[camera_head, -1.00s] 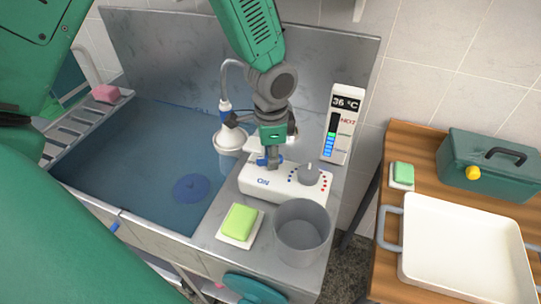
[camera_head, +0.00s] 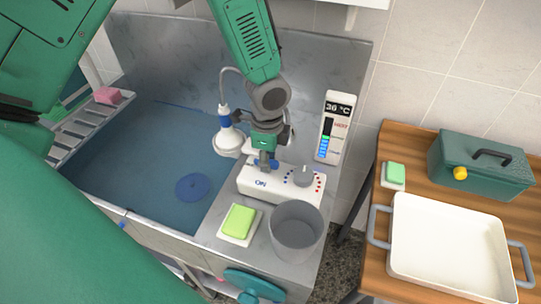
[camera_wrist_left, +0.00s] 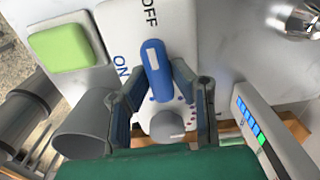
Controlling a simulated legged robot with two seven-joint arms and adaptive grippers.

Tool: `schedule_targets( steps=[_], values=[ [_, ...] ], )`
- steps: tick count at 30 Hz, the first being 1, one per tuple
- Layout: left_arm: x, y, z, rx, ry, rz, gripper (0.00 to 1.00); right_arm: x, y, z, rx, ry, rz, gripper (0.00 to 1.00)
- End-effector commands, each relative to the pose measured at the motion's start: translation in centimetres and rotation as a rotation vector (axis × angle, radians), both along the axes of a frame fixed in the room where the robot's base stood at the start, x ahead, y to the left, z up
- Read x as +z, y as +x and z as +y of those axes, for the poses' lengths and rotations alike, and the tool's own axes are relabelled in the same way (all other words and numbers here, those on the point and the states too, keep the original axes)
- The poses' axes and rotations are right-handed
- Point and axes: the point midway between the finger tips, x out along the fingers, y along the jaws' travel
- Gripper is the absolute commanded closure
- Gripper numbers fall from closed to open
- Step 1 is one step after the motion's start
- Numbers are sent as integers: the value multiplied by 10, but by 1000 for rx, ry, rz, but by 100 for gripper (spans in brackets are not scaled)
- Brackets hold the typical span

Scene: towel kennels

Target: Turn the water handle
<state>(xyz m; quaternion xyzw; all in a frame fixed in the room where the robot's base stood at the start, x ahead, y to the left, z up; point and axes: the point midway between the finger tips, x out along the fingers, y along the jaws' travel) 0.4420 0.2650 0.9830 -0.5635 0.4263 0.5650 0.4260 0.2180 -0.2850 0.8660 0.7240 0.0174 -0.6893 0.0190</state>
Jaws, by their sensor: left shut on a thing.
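The water handle (camera_wrist_left: 155,68) is a blue lever with a white mark, on a white control panel (camera_head: 283,188) at the sink's right edge. In the left wrist view its marked end points up towards the OFF label, with the ON label to its left. My left gripper (camera_head: 265,163) comes down from above and is shut on the handle, one finger on each side. In the head view the gripper mostly hides the handle. A grey round knob (camera_head: 303,176) sits beside it on the panel. My right gripper is not in view.
A shower head (camera_head: 229,140) hangs left of my gripper over the water-filled basin (camera_head: 150,150). A temperature display (camera_head: 333,128) stands behind the panel. A grey cup (camera_head: 297,232) and green soap (camera_head: 238,221) stand in front. A white tray (camera_head: 452,240) lies on the wooden table at right.

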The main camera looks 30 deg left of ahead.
Motion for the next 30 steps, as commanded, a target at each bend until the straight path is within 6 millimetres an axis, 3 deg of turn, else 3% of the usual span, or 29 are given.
schedule_targets(
  steps=[18,19,21,30],
  values=[
    [1,2,5,-56,6,-3,100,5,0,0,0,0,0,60],
    [1,2,5,-56,6,-2,77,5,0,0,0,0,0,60],
    [1,2,5,-55,6,-2,60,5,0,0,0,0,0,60],
    [1,1,1,-56,4,-1,60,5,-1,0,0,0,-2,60]
  ],
)
